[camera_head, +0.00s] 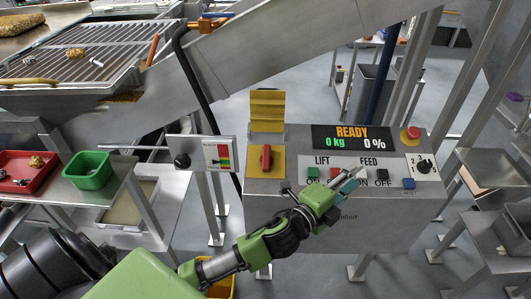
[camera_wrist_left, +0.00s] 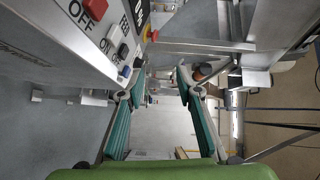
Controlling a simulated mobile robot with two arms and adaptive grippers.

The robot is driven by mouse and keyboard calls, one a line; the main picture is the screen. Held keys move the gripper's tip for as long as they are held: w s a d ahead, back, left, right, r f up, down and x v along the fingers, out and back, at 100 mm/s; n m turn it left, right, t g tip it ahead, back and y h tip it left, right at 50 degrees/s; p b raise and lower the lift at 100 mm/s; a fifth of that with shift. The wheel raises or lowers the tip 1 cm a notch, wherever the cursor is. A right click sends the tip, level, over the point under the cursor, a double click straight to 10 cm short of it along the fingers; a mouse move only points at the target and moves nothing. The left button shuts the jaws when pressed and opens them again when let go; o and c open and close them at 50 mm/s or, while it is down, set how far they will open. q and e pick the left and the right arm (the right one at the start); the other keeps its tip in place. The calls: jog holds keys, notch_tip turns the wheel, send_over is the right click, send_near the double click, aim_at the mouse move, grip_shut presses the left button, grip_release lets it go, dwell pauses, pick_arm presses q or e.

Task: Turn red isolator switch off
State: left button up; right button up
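The red isolator switch (camera_head: 265,157) is a red rotary handle on a yellow plate at the left of the grey control panel (camera_head: 300,215). Its handle looks upright in the head view. A raised yellow cover plate (camera_head: 267,108) stands above it. My left gripper (camera_head: 350,182) is in front of the panel's LIFT and FEED buttons, to the right of the isolator and apart from it. In the left wrist view its two teal fingers (camera_wrist_left: 160,88) are spread with nothing between them. The isolator does not show in the left wrist view. My right gripper is not in view.
The panel carries a lit display (camera_head: 352,138), a red emergency button (camera_head: 410,133), a black selector knob (camera_head: 424,166) and a blue reset button (camera_head: 408,183). Left of it are a small box with a black knob (camera_head: 182,161), a green bin (camera_head: 89,170) and a red tray (camera_head: 24,172).

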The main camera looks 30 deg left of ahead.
pick_arm(q)
jog(key=s+d+r+m+g+h, duration=0.1)
jog(key=s+d+r+m+h, duration=0.1)
jog(key=d+r+m+h, duration=0.45)
jog(key=s+d+r+m+h, duration=0.1)
jog(key=d+r+m+h, duration=0.25)
jog(key=r+m, duration=0.55)
jog(key=s+d+r+m+g+h, duration=0.1)
jog(key=s+d+m+g+h, duration=0.2)
jog(key=d+m+g, duration=0.35)
jog(key=m+g+y+p, duration=0.1)
jog(key=m+g+y, duration=0.5)
jog(key=m+y, duration=1.6)
send_near(266, 155)
jog(key=w+a+f+p, duration=0.1)
jog(key=f, duration=0.2)
jog(key=w+a+f+m+h+p, duration=0.1)
jog(key=f, duration=0.2)
jog(key=w+a+f+m+h+p, duration=0.1)
jog(key=f, duration=0.2)
jog(key=shift+a, duration=0.4)
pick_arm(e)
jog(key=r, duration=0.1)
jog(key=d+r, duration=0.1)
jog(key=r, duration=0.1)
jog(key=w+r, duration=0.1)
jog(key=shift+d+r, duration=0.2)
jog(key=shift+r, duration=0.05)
